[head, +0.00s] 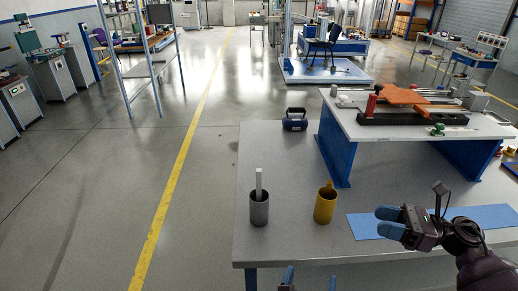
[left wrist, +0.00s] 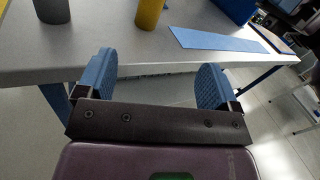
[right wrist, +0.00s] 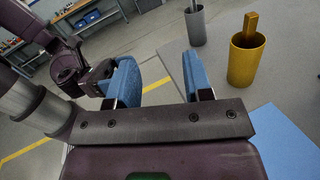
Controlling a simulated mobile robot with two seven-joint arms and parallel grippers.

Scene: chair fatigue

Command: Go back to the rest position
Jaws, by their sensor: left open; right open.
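My left gripper (head: 310,281) is at the bottom of the head view, in front of the table's near edge, with only its blue fingertips showing. In the left wrist view its fingers (left wrist: 156,80) are wide apart with nothing between them. My right gripper (head: 388,222) is over the right part of the table, above the blue strip. In the right wrist view its fingers (right wrist: 161,80) are apart and empty. A grey cup (head: 259,210) holds an upright grey bar (head: 259,180). A yellow cup (head: 325,208) to its right holds a yellow bar (head: 329,186).
The grey table (head: 285,165) carries a blue strip (head: 480,216) at right and a dark blue case (head: 294,120) at the back. A raised bench (head: 350,127) on blue legs bears a test rig (head: 410,97). The floor left of the table is clear.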

